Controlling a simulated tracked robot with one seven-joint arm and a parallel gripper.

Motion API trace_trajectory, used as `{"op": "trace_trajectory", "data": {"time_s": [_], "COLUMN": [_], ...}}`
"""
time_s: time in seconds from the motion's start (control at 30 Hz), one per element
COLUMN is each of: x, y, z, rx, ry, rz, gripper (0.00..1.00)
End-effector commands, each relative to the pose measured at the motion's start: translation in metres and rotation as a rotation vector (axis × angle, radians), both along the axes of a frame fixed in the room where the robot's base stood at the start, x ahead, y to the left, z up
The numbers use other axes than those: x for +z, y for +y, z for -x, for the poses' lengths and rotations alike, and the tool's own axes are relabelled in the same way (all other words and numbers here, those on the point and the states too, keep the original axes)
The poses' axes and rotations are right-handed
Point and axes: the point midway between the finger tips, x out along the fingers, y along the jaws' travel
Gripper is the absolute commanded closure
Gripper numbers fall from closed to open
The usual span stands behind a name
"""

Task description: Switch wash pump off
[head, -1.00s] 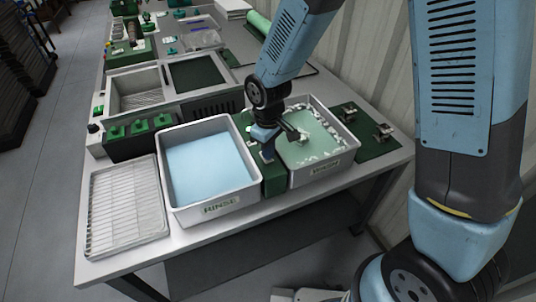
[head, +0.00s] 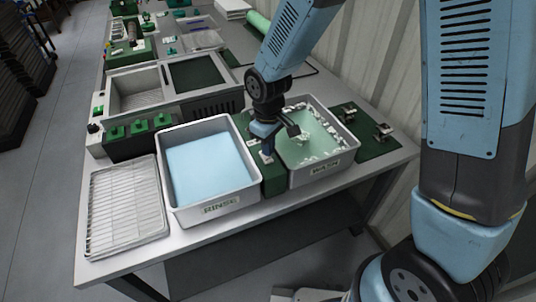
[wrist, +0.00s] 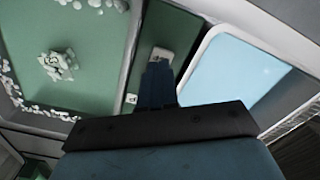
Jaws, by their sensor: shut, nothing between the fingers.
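The wash bin (head: 325,172) is a grey tub of green liquid with white foam, labelled WASH. The rinse bin (head: 218,208) holds pale blue liquid and stands to its left. A narrow green box (head: 274,181) sits between them. In the wrist view a pale switch plate (wrist: 162,54) shows on the box's green top (wrist: 177,28), with a small white label (wrist: 131,98) nearer. My gripper (head: 268,154) is shut and empty, pointing down over the box. In the wrist view its fingertips (wrist: 158,68) overlap the plate's near end; contact and the switch's position cannot be told.
A wire rack (head: 125,208) lies left of the rinse bin. A green panel with metal fittings (head: 372,135) is right of the wash bin. Behind stand a unit with green controls (head: 140,130) and a basin (head: 135,92). The bin rims flank my gripper closely.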

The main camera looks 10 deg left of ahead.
Motion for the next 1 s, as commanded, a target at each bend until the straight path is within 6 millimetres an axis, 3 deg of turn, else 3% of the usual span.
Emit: {"op": "trace_trajectory", "data": {"time_s": [0.7,1.0], "x": [0.046,0.049], "y": [0.0,0.0], "z": [0.0,0.0], "rx": [0.001,0.001], "ry": [-0.002,0.0], "rz": [-0.001,-0.001], "gripper": [1.0,1.0]}}
